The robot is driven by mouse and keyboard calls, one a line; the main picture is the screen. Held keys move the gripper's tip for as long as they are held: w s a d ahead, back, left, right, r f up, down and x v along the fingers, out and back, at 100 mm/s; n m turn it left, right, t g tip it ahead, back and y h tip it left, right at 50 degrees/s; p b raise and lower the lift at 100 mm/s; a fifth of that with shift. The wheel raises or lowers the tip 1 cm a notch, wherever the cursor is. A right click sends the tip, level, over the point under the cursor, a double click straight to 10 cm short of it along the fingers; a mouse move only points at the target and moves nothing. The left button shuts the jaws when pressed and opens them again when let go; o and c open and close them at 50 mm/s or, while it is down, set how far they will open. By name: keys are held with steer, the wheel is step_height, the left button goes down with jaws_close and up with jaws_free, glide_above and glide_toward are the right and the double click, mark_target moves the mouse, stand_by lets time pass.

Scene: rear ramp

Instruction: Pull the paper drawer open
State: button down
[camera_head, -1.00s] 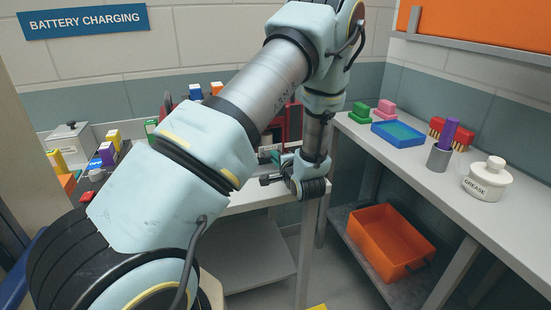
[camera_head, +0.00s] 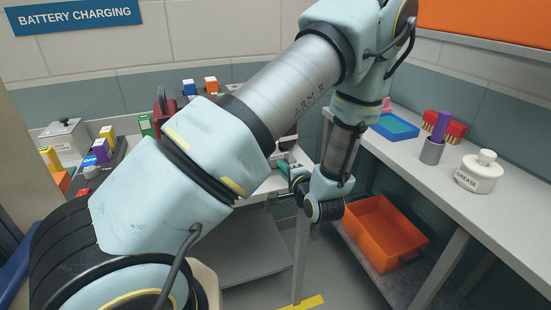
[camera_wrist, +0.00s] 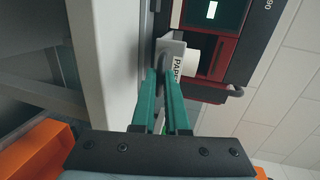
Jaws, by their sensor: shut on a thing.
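The paper drawer (camera_wrist: 172,50) is a light grey piece standing out from a dark and red machine (camera_wrist: 213,72) in the wrist view. A white surface by it carries the letters "PAP", the rest hidden. My gripper (camera_wrist: 163,76) has teal fingers, closed together on the drawer's handle at its front. The fingers cover most of the handle. In the head view my gripper (camera_head: 287,170) is at the front of the white bench, beside a small pale part of the drawer. My arm hides most of the machine there.
The white bench edge (camera_wrist: 118,50) runs close beside my fingers. A right-hand bench holds a blue tray (camera_head: 396,127), a purple item in a grey cup (camera_head: 432,152) and a grease pot (camera_head: 479,172). An orange bin (camera_head: 388,234) sits on the low shelf. Several coloured blocks stand at left.

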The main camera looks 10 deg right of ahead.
steer(key=shift+s, duration=0.3)
steer(key=shift+d, duration=0.1)
steer(key=c, duration=0.9)
jaws_free()
steer(key=b+v, duration=0.2)
steer(key=v, duration=0.8)
steer(key=shift+s+b, duration=0.4)
steer(key=shift+w, duration=0.1)
